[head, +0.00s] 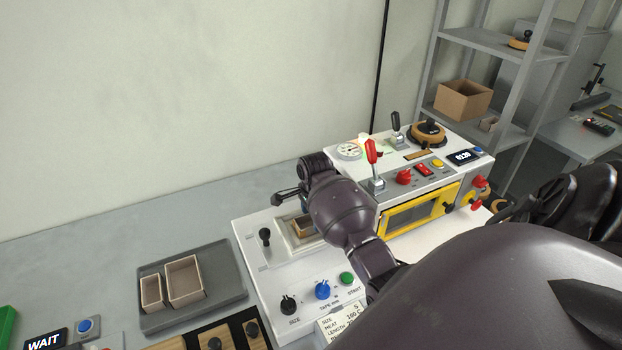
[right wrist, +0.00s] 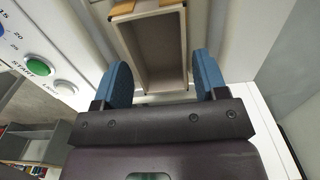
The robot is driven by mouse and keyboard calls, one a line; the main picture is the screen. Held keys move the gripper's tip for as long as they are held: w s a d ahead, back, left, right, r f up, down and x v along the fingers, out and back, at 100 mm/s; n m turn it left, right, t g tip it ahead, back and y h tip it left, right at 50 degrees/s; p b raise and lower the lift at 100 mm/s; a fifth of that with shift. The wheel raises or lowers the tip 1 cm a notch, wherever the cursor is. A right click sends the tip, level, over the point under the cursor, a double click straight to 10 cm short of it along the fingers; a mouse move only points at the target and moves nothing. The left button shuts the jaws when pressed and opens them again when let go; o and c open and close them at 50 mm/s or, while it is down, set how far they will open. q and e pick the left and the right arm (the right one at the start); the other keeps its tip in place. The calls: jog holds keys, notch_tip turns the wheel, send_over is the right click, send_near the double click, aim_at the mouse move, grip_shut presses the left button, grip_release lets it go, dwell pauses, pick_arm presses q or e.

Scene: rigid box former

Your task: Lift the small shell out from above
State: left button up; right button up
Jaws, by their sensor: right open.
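The small shell (right wrist: 152,62), an open tan box with orange-brown bits on its far rim, sits in the machine's recess. In the head view the shell (head: 302,224) is partly hidden behind my right arm. My right gripper (right wrist: 163,82) is open above the shell, with one blue finger pad on each side of its near end. I cannot tell whether the pads touch its walls. In the head view the right fingers are mostly hidden by my wrist. My left gripper is not in view.
A grey tray (head: 222,271) left of the machine holds two open boxes (head: 152,293) (head: 184,279). A black knob lever (head: 265,237) stands left of the recess. Several control knobs and the green start button (head: 346,279) lie in front. A red-handled lever (head: 371,152) stands behind.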

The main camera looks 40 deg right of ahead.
jog(key=shift+f, duration=0.8)
jog(key=c, duration=0.7)
jog(key=shift+r, duration=0.1)
